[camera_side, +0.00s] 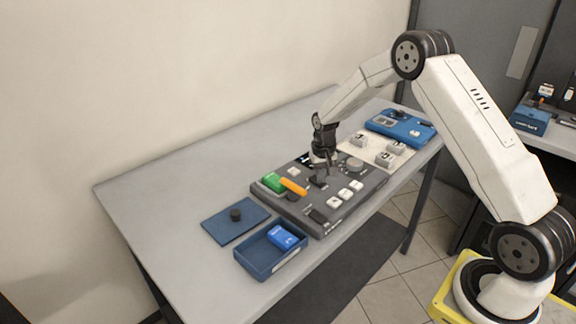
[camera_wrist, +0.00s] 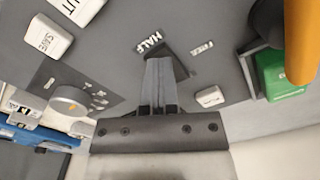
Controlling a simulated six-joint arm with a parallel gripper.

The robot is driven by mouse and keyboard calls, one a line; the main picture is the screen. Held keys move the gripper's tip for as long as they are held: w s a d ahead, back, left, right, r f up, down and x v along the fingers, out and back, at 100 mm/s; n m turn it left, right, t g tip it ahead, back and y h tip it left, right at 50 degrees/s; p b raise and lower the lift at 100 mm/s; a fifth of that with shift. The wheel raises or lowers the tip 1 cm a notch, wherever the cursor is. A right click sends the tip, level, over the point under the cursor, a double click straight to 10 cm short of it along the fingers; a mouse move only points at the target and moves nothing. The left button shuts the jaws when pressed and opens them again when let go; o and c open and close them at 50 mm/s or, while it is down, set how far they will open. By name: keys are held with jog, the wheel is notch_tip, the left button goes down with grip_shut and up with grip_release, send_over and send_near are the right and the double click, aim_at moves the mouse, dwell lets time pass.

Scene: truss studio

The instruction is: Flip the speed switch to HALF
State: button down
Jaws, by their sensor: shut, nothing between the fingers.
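My gripper (camera_wrist: 158,85) is shut and empty, its fingertips pointing down at the dark grey control panel (camera_side: 283,210). In the wrist view the speed switch (camera_wrist: 180,66) is a dark block beside the fingertips, mostly hidden by them. The label HALF (camera_wrist: 150,43) sits just beyond the tips, and another label (camera_wrist: 202,48), hard to read, is to its right. I cannot tell whether the fingers touch the switch or which way it is set. In the side view my gripper (camera_side: 320,178) is over the panel's middle, hiding the switch.
White keys (camera_side: 345,194), a grey knob (camera_side: 355,165), a green block (camera_side: 273,182) and an orange bar (camera_side: 293,187) are on the panel. An open blue box (camera_side: 255,263) holding a blue block is in front. The table's left part (camera_side: 150,190) is clear.

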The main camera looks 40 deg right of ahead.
jog(key=shift+r, duration=3.45)
jog(key=shift+a, duration=0.1)
jog(key=s+a+r+n+t, duration=0.1)
jog(key=s+a+n, duration=0.2)
jog(key=s+a, duration=0.4)
jog(key=s+a+r+n+t, duration=0.1)
jog(key=s+a+r+n, duration=0.1)
jog(key=s+a, duration=0.6)
jog(key=s+n, duration=0.1)
jog(key=s, duration=0.5)
jog(key=shift+r+t, duration=0.15)
jog(key=shift+t, duration=0.15)
